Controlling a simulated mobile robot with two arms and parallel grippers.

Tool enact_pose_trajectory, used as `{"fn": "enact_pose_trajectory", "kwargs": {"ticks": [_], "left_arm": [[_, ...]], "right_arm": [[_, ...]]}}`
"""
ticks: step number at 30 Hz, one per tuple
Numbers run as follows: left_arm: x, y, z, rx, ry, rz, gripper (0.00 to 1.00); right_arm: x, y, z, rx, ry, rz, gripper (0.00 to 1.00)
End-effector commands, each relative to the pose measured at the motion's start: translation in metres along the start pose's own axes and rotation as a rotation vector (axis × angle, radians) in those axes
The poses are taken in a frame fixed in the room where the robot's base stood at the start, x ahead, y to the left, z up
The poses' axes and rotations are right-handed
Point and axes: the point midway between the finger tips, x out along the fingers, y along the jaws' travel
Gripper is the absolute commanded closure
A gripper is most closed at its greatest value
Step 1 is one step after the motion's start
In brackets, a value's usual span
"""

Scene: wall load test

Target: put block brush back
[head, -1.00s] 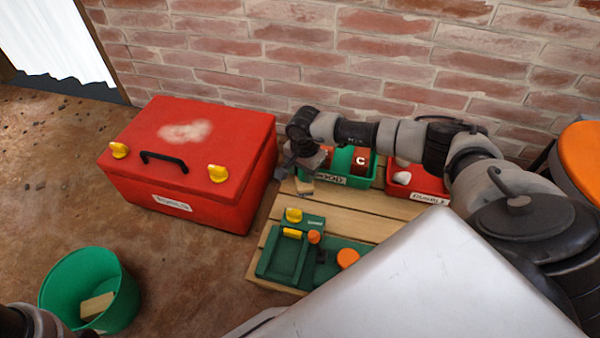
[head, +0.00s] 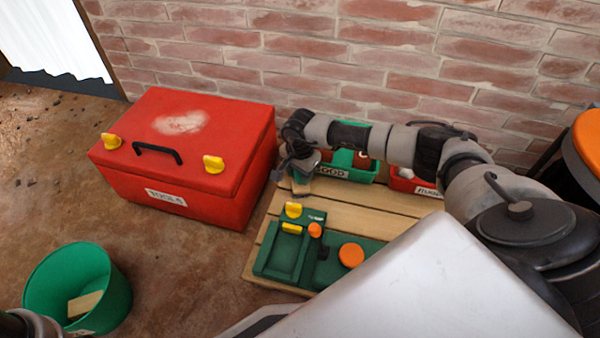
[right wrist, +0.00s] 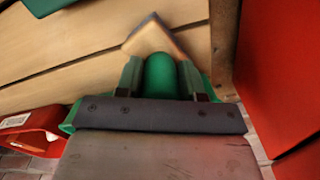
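My right gripper (head: 301,172) is over the far left part of the slatted wooden bench (head: 345,215), just left of the green bin labelled GOOD (head: 348,172). In the right wrist view a rounded green handle (right wrist: 161,76) sits between its two fingers, with a tan block end (right wrist: 155,38) beyond it; I take this as the block brush, held by the gripper. Its tan end also shows below the gripper in the head view (head: 301,188). Whether it touches the bench is unclear. Of my left arm only a piece shows at the lower left; its gripper is out of view.
A red toolbox (head: 215,172) stands left of the bench. A green bucket (head: 105,290) with a wood piece (head: 85,304) stands lower left. A green fixture (head: 285,262) with yellow and orange knobs is on the near bench. A red bin (head: 402,183) is partly behind my arm; a brick wall is behind.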

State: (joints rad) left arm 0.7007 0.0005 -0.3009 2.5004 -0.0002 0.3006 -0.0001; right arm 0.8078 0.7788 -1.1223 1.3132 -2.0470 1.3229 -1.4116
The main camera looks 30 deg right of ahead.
Motion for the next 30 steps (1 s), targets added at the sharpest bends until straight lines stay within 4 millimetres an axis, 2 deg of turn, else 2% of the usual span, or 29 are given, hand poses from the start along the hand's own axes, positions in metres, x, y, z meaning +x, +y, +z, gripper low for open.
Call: {"fn": "enact_pose_trajectory", "kwargs": {"ticks": [1,4,14,17,27,30], "left_arm": [[0.000,0.000,0.000,0.000,0.000,0.000,0.23],[0.000,0.000,0.000,0.000,0.000,0.000,0.23],[0.004,-0.001,0.001,0.000,0.000,0.000,0.23],[0.012,-0.003,0.004,0.000,-0.001,0.000,0.23],[0.054,-0.011,0.019,0.001,-0.001,0.000,0.23],[0.063,-0.013,0.022,0.001,0.002,0.000,0.23]], "right_arm": [[0.000,0.000,0.000,0.000,0.000,0.000,0.54],[0.000,0.000,0.000,0.000,0.000,0.000,0.39],[-0.005,0.000,0.000,0.000,0.000,0.000,0.39],[-0.018,0.000,-0.001,0.000,0.001,-0.001,0.39],[-0.091,0.000,-0.001,0.000,0.001,-0.002,0.39],[-0.106,0.000,0.000,-0.001,0.001,-0.001,0.39]]}}
